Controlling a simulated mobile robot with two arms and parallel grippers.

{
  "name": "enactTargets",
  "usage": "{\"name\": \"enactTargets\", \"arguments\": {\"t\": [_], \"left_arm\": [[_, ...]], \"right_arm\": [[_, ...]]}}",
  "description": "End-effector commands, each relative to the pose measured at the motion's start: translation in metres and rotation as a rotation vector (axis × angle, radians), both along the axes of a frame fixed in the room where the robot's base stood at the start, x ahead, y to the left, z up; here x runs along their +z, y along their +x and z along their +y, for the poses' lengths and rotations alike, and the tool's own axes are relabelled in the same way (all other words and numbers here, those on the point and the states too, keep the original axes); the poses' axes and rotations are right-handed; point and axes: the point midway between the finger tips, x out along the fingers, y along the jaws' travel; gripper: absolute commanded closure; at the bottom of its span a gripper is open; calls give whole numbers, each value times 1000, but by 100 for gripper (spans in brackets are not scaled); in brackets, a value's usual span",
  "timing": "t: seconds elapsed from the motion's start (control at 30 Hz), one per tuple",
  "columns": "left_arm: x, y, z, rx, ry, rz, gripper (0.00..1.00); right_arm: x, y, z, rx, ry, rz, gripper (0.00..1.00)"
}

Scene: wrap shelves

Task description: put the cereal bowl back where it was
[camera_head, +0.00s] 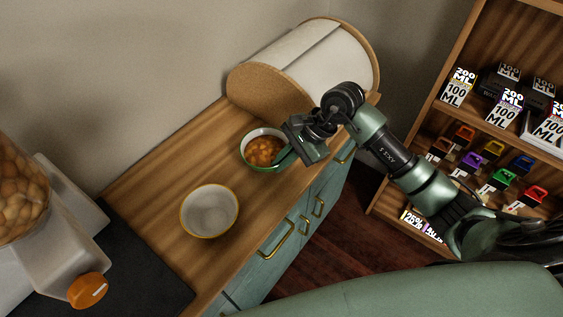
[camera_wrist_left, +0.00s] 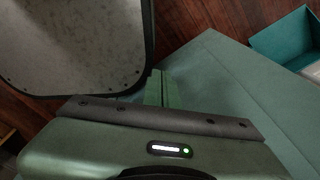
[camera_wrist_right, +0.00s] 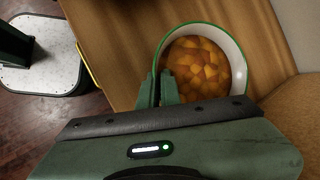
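The cereal bowl (camera_head: 248,136) is white inside with a green rim and full of orange-brown pieces. It is on or just over the wooden counter, in front of the bread box. My right gripper (camera_head: 287,158) is at the bowl's right side. In the right wrist view its fingers (camera_wrist_right: 158,90) are close together with the rim of the bowl (camera_wrist_right: 233,52) between them, one inside and one outside. Whether the bowl's base touches the counter is unclear.
An empty white bowl with a yellow rim (camera_head: 209,211) stands nearer on the counter (camera_head: 165,180). A bread box (camera_head: 305,62) stands at the back. A shelf (camera_head: 458,120) with boxes is at right.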

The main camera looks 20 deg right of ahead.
Motion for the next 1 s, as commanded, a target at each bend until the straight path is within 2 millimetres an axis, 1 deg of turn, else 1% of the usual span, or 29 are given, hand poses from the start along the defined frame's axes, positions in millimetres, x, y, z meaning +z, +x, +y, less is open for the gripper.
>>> {"name": "enactTargets", "arguments": {"t": [0.03, 0.13, 0.47, 0.57, 0.6, 0.87, 0.97, 1.0], "left_arm": [[3, -1, 0, 0, 0, 1, 100], [4, -2, 0, 0, 1, 3, 100], [0, -2, 0, 0, 1, 3, 100], [1, -2, 0, 0, 1, 4, 100], [1, -2, 0, 0, 1, 4, 100], [1, -2, 0, 0, 1, 4, 100], [5, -2, 0, 0, 1, 4, 100], [1, -2, 0, 0, 1, 3, 100]], "right_arm": [[-5, 0, 0, -2, 3, 3, 100], [-13, 0, 0, -1, 2, -2, 100], [-17, 1, 0, 0, 1, -3, 100], [-16, 0, 0, 0, -1, -2, 76], [-16, 0, 0, 0, -1, 0, 73], [-16, 0, 0, 0, 0, 0, 73], [-12, 0, 0, 0, 0, -1, 73], [-11, 0, -3, -1, -1, -3, 73]]}}
